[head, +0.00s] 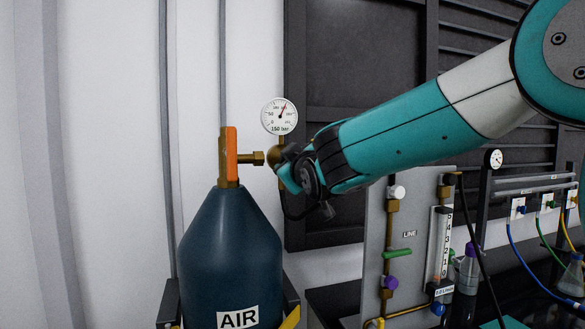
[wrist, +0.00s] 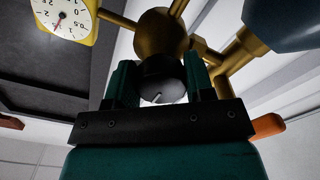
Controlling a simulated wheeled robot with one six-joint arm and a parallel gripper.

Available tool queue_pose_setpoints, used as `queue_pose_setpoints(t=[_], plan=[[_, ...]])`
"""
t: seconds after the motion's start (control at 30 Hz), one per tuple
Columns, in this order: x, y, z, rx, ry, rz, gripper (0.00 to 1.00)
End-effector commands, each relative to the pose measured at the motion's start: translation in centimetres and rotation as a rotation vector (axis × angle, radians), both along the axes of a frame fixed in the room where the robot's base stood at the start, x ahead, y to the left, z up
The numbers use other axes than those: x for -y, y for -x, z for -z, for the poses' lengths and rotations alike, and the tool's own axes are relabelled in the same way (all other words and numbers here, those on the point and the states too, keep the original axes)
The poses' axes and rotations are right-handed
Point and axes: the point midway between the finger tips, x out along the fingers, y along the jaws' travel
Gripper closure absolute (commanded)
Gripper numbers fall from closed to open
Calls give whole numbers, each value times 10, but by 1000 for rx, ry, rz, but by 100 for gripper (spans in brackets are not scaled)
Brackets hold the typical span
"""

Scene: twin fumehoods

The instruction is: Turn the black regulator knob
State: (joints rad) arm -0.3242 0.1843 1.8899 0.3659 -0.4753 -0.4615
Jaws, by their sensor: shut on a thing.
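The black regulator knob (wrist: 161,80) shows in the wrist view between the two fingers of my gripper (wrist: 160,78), with a pale mark on its face. My gripper is shut on the knob, one finger on each side. Behind the knob is the round brass regulator body (wrist: 160,32). In the head view the brass regulator (head: 273,157) sits beside the cylinder valve, and my arm hides the knob there. The regulator gauge (head: 279,116), marked 150 bar, stands above it.
A dark blue AIR cylinder (head: 231,258) with an orange-handled valve (head: 229,154) stands left of my gripper. A second gauge (wrist: 66,14) is close by in the wrist view. A grey LINE panel (head: 411,262) with a flowmeter (head: 439,245) stands below my arm.

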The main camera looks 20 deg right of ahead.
Motion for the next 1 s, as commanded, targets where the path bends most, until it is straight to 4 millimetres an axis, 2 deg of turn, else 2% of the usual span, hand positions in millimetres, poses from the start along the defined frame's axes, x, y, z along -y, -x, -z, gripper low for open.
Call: queue_pose_setpoints(t=[0.4, 0.43, 0.5, 0.53, 0.83, 1.0], plan=[[0, 0, 0, 1, 11, 1, 75], [0, 0, 0, 1, 11, 1, 44], [0, 0, 0, 1, 11, 1, 28], [0, 0, 0, 1, 11, 1, 26], [0, 2, 0, 0, 9, 0, 26], [0, 23, 2, 2, 8, -1, 26]])
